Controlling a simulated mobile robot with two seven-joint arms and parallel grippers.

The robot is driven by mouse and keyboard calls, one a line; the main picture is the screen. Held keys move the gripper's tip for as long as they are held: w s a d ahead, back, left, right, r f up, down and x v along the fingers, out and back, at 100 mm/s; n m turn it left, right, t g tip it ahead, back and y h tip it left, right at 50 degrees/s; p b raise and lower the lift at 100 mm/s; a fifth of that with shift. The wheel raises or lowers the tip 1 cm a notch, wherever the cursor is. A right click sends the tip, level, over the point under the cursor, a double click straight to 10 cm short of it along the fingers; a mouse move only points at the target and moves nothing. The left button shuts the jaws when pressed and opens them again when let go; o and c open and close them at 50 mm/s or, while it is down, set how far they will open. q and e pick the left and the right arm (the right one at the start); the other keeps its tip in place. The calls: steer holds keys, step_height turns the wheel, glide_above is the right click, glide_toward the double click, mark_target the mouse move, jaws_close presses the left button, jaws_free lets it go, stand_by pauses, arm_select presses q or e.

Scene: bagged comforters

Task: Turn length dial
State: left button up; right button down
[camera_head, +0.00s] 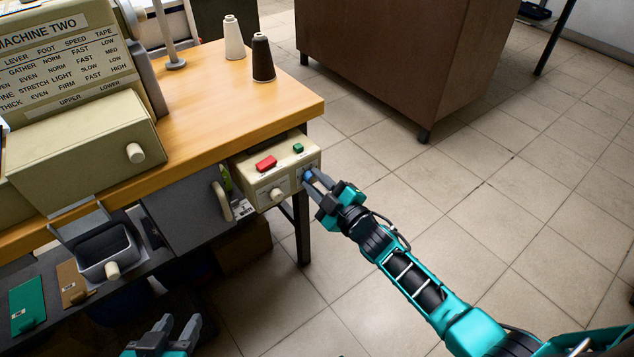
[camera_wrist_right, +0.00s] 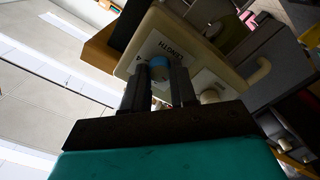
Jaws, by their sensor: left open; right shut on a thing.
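The control box (camera_head: 262,170) hangs at the front right corner of the wooden table, with a red button, a green button, a white knob (camera_head: 277,194) and a blue dial (camera_head: 308,175) on it. My right gripper (camera_head: 311,178) is shut on the blue dial, which also shows between the fingers in the right wrist view (camera_wrist_right: 159,64). The label beside it there reads LENGTH. The fingers cover the dial's sides. My left gripper (camera_head: 176,333) is open and empty at the bottom left of the head view, below the table and apart from the box.
The wooden table (camera_head: 205,112) carries a cream machine (camera_head: 85,140) with a settings chart, and a white and a black thread cone (camera_head: 262,58). A grey bin (camera_head: 106,255) sits under the machine. A brown cabinet (camera_head: 400,55) stands behind. Tiled floor at right is clear.

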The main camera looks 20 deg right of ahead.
steer(key=c, duration=0.9)
jaws_free()
steer(key=p+v, duration=0.2)
steer(key=v, duration=1.1)
steer(key=shift+p, duration=0.4)
steer(key=shift+a+r, duration=0.1)
